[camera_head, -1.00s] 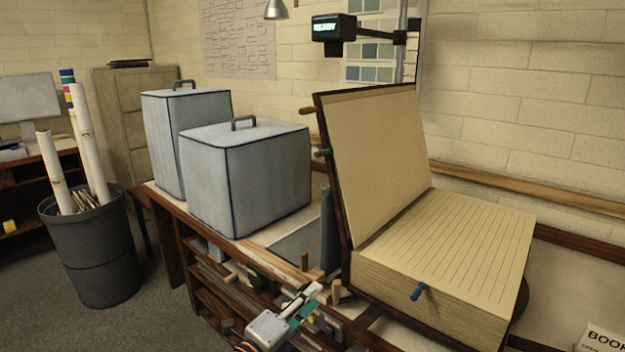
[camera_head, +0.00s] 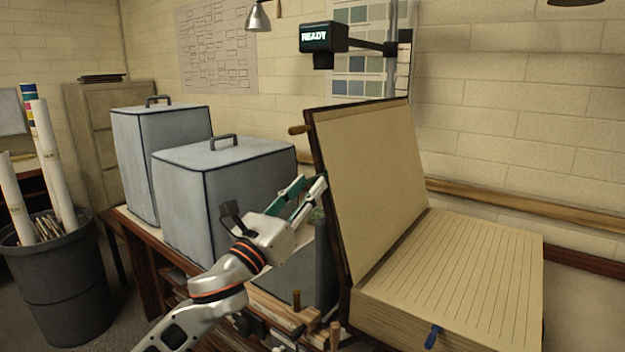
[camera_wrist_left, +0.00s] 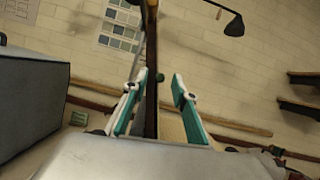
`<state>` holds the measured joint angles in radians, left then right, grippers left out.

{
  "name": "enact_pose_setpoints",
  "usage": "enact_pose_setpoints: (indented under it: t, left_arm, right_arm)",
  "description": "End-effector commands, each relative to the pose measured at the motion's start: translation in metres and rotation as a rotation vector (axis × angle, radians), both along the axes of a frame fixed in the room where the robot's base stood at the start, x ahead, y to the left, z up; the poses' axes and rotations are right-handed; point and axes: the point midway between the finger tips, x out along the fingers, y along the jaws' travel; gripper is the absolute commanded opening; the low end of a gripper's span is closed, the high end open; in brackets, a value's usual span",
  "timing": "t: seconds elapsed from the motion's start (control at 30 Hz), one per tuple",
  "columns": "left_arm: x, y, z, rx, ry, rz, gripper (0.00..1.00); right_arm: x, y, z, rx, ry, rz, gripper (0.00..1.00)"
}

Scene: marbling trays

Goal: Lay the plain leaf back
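A large book stands open. Its plain leaf (camera_head: 370,180) is raised and leans back on the left, and the lined page block (camera_head: 455,265) lies flat on the right. A wooden peg (camera_head: 299,129) sticks out of the leaf's upper left edge, and a blue peg (camera_head: 433,336) out of the block's front. My left gripper (camera_head: 313,183) is open beside the leaf's left edge. In the left wrist view the leaf shows edge-on, with a green knob (camera_wrist_left: 160,77) between the spread fingers, seemingly not gripped. The gripper hides this knob in the head view. My right gripper is out of view.
Two grey covered boxes (camera_head: 225,195) with handles stand left of the book, close to my left arm. A dark bin (camera_head: 65,290) with paper rolls stands at far left. A sign reading READY (camera_head: 322,37) hangs above the leaf. A lamp (camera_wrist_left: 234,26) shows in the wrist view.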

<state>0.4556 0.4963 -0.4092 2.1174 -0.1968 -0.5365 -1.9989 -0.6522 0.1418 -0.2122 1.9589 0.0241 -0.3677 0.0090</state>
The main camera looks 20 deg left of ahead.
Motion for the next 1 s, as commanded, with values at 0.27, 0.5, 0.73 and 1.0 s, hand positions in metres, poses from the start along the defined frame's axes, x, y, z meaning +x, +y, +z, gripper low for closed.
enact_pose_setpoints:
  t: [0.27,0.5,0.73,1.0]
  left_arm:
    - [0.022,-0.008,0.009,-0.002,0.001,-0.002,0.28]
    - [0.023,-0.008,0.009,-0.001,0.001,-0.002,0.28]
    - [0.023,-0.008,0.009,-0.001,0.001,-0.002,0.0]
    - [0.025,-0.008,0.01,0.01,-0.003,-0.001,0.0]
  right_arm:
    - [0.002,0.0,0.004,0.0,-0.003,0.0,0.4]
    - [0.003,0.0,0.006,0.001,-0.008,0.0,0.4]
    - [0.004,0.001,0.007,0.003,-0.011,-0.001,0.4]
    - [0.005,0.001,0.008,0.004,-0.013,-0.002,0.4]
